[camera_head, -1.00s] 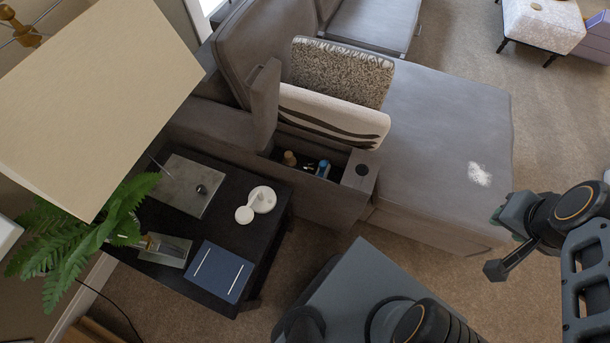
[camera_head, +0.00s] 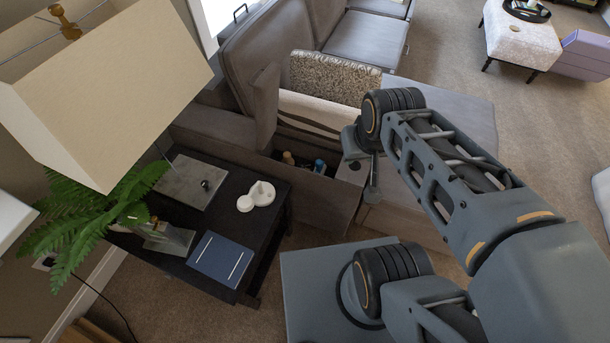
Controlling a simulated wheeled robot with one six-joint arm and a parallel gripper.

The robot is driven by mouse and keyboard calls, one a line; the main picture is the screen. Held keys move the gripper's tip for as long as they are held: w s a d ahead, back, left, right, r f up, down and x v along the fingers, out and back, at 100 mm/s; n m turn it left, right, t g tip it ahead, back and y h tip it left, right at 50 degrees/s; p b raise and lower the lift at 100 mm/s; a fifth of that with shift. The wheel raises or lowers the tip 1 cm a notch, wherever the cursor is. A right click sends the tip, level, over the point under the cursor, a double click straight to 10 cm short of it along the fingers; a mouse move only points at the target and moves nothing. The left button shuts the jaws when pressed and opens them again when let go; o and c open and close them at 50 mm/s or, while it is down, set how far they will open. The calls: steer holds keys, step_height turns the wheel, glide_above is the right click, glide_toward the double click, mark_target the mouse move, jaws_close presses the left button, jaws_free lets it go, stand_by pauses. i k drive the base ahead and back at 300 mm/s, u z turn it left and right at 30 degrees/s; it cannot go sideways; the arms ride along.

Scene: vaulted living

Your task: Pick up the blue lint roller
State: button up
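A small blue object (camera_head: 320,166), which looks like the blue lint roller, stands in the open storage compartment (camera_head: 318,186) of the sofa's armrest. Only its upper part shows; the compartment's front wall hides the rest. A tan-topped item (camera_head: 288,158) stands to its left in the same compartment. My gripper (camera_head: 362,168) is to the right of the compartment, over the armrest's right end, apart from the blue object. It points downward and holds nothing that I can see. My arm hides part of it, and its finger opening is not clear.
The raised armrest lid (camera_head: 265,105) stands left of the compartment. A striped cushion (camera_head: 308,112) and a fuzzy cushion (camera_head: 330,78) lean behind it. A dark side table (camera_head: 262,225) with a blue book (camera_head: 221,259), white round items (camera_head: 262,193) and a lamp (camera_head: 110,85) stands at left.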

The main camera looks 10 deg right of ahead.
mark_target(320, 169)
steer(key=z, duration=0.95)
steer(key=i, duration=0.35)
steer(key=u, duration=1.55)
